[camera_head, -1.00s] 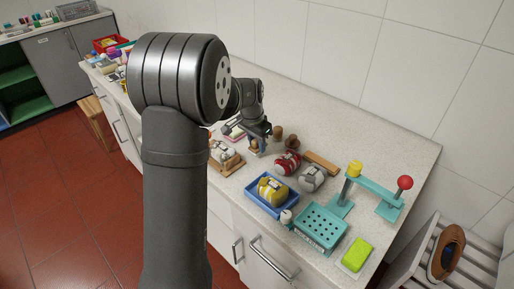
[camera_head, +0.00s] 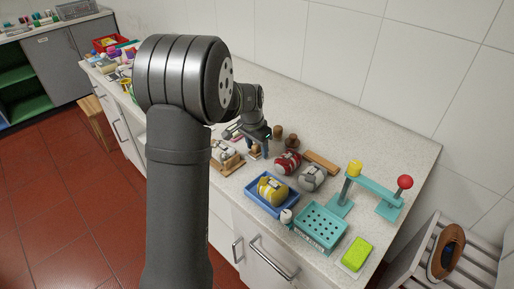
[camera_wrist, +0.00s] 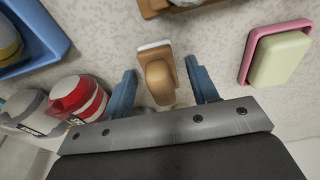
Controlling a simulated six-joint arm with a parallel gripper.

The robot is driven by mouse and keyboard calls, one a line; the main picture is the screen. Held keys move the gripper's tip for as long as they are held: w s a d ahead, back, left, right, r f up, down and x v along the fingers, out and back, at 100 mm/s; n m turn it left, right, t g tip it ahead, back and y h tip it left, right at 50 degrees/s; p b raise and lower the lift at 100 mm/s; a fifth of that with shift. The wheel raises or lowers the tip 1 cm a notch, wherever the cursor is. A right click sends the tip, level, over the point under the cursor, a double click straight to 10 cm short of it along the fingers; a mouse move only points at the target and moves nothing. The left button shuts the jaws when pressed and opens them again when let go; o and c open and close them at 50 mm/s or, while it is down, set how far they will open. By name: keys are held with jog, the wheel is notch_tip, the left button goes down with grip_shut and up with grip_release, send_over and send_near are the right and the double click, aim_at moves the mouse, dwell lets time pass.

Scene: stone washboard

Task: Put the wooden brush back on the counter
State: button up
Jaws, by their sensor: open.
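The wooden brush (camera_wrist: 159,80) shows in the wrist view as a tan wooden block with a pale strip at one end. It lies between the two blue fingers of my gripper (camera_wrist: 160,68), with a visible gap on each side. My gripper is open and its fingers do not appear to touch the brush. In the head view my gripper (camera_head: 258,146) is low over the counter (camera_head: 310,110), and the brush (camera_head: 254,151) is small and partly hidden by the fingers. I cannot tell whether the brush rests fully on the counter.
Red (camera_head: 288,162) and grey (camera_head: 312,177) bundles sit close by, right of my gripper. A blue tray (camera_head: 258,200) holds a yellow bundle. A pink dish (camera_wrist: 247,62) with pale soap is near one finger. Two brown knobs (camera_head: 278,132) stand behind.

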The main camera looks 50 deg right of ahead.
aim_at(253, 147)
notch_tip(253, 147, up, 12)
jog(key=a, duration=0.1)
jog(key=shift+a+f, duration=0.15)
jog(key=shift+a, duration=0.25)
jog(key=f, duration=0.4)
jog(key=d+f, duration=0.1)
jog(key=f, duration=0.7)
jog(key=shift+d, duration=0.4)
notch_tip(253, 147, up, 2)
jog(key=shift+r, duration=0.8)
